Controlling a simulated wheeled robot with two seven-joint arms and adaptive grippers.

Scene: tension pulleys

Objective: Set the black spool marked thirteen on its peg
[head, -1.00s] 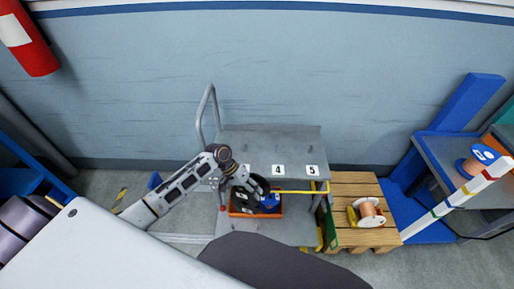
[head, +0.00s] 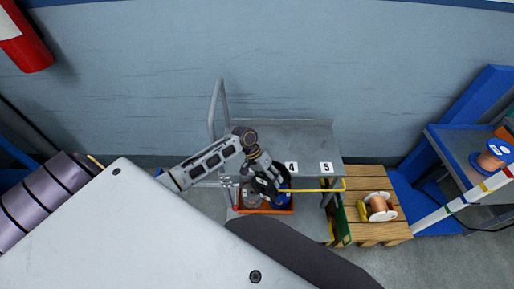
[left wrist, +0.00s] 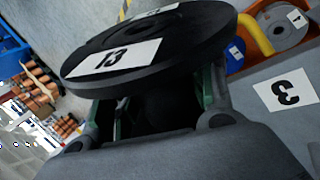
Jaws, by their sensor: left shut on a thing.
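The black spool (head: 266,186) is held over an orange bin (head: 284,211) at the cart's front. In the left wrist view the black spool (left wrist: 160,45) is tilted, and its white label reads 13. My left gripper (left wrist: 160,98) is shut on it, with green-edged fingers on either side. In the head view the left gripper (head: 263,172) comes down from above the cart. The grey cart (head: 300,135) has white labels 4 (head: 291,168) and 5 (head: 326,168); a label 3 (left wrist: 286,94) shows in the wrist view. I cannot make out the pegs clearly. My right gripper is not in view.
The bin holds a grey spool (head: 253,200) and a blue spool (head: 283,198). A copper spool (head: 378,208) lies on a wooden pallet (head: 358,180). A blue-flanged spool (head: 490,157) stands on the right shelf.

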